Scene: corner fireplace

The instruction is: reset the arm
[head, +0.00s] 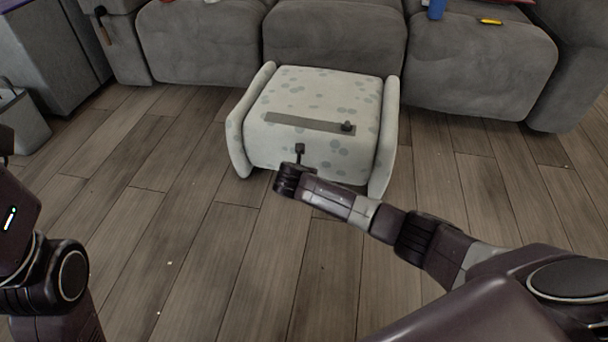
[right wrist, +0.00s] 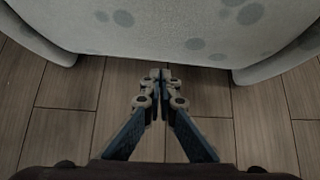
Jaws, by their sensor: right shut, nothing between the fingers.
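My right arm reaches in from the right in the head view, with its wrist just in front of the spotted armchair-shaped footstool (head: 313,90). In the right wrist view my right gripper (right wrist: 161,76) has its fingertips together with nothing between them. It points at the lower front of the footstool (right wrist: 160,25), above the floor; whether it touches the footstool I cannot tell. My left arm shows at the left edge of the head view, but its gripper is outside the picture.
A grey sofa (head: 335,30) stands behind the footstool. On it are a blue item (head: 436,9) and a yellow item (head: 490,21). A grey strip (head: 290,121) with a small black object (head: 347,127) lies on the footstool. A bin (head: 20,125) stands left. The wooden floor (head: 190,240) is mostly clear.

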